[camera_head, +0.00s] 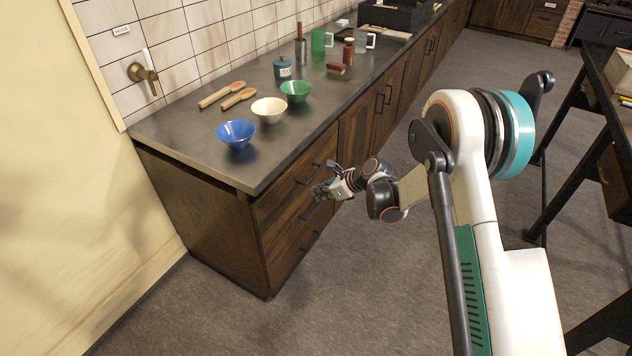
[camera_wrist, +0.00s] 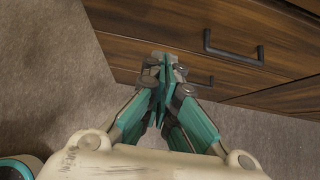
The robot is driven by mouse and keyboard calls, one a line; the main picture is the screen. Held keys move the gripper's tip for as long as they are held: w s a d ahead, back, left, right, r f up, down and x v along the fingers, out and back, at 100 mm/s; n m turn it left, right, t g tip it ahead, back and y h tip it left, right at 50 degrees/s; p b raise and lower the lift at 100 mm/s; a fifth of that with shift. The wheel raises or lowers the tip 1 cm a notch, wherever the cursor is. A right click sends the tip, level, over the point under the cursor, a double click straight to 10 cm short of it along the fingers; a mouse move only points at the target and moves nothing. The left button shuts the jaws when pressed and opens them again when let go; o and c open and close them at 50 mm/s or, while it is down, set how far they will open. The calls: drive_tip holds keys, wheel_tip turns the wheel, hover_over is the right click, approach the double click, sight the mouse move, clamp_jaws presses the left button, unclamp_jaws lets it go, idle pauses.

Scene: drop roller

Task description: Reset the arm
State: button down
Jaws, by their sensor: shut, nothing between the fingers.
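My gripper (camera_head: 318,191) is at the end of my extended arm, in front of the drawers of the wooden cabinet (camera_head: 200,200). In the wrist view my gripper (camera_wrist: 163,68) has its teal fingers together, with nothing between them. A drawer front (camera_wrist: 190,52) with a dark handle (camera_wrist: 234,48) lies just beyond the fingertips. Whether the fingertips touch the cabinet I cannot tell. No drawer visibly stands open.
On the dark countertop (camera_head: 185,130) stand a blue bowl (camera_head: 236,133), a cream bowl (camera_head: 269,110), a green bowl (camera_head: 296,91), wooden spoons (camera_head: 222,95) and several jars and mugs. A dark table (camera_head: 610,110) stands at the right. The floor (camera_head: 400,270) between is clear.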

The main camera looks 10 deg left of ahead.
drive_tip(key=s+d+r+n+t+h, duration=0.15)
drive_tip(key=s+d+r+n, duration=0.4)
drive_tip(key=d+r, duration=0.55)
drive_tip(key=s+d+r+n+t+h, duration=0.1)
drive_tip(key=s+d+r+n+h, duration=0.35)
drive_tip(key=r, duration=0.95)
drive_tip(key=s+d+r+n+h, duration=0.1)
drive_tip(key=s+d+n, duration=0.5)
drive_tip(key=s, duration=0.7)
drive_tip(key=s+d+r+n+t+h, duration=0.1)
drive_tip(key=s+d+r+n, duration=0.2)
drive_tip(key=s+d+n, duration=0.3)
drive_tip(key=s+d, duration=0.5)
drive_tip(key=s, duration=0.2)
drive_tip(key=shift+s+d+h, duration=0.2)
drive_tip(key=shift+h, duration=0.2)
drive_tip(key=shift+t, duration=0.25)
